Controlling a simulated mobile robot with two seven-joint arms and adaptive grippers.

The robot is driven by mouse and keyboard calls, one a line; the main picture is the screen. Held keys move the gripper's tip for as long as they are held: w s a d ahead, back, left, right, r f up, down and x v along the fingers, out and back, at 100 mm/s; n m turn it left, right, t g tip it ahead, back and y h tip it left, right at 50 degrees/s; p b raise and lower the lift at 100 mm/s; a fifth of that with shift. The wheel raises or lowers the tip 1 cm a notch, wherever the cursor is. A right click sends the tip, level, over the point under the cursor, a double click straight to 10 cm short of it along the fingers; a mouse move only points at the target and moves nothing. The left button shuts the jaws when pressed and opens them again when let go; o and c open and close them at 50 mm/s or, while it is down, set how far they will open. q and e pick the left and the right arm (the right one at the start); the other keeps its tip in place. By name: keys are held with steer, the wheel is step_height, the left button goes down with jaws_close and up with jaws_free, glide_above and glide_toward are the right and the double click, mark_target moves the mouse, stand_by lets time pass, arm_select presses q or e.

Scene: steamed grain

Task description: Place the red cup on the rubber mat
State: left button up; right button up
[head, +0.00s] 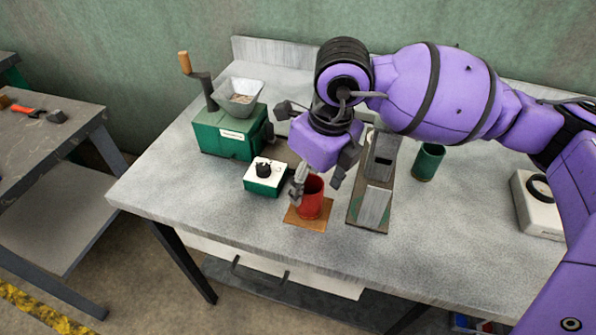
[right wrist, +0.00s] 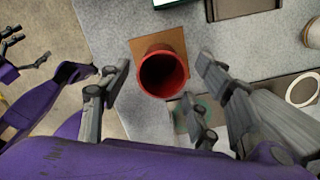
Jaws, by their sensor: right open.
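The red cup (head: 312,199) stands upright on a brown square mat (head: 296,220) near the table's front edge. In the right wrist view the open mouth of the cup (right wrist: 163,73) faces me, with the mat (right wrist: 178,37) showing around part of it. My right gripper (head: 320,180) is above the cup with its fingers spread. In the right wrist view gaps show between the cup and the fingers (right wrist: 160,88) on both sides. Dark fingers at the upper left of that view, probably my left gripper (right wrist: 10,45), are too small to judge.
Just right of the cup is a slotted metal stand (head: 372,205). A green box with a dial (head: 264,180) and a green grinder (head: 228,135) are to the left. A green cup (head: 428,162) and a white device (head: 538,208) stand to the right. Bare tabletop lies at the left front.

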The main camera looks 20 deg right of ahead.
step_height(320, 180, up, 10)
steer(key=s+d, duration=0.1)
steer(key=shift+s, duration=0.1)
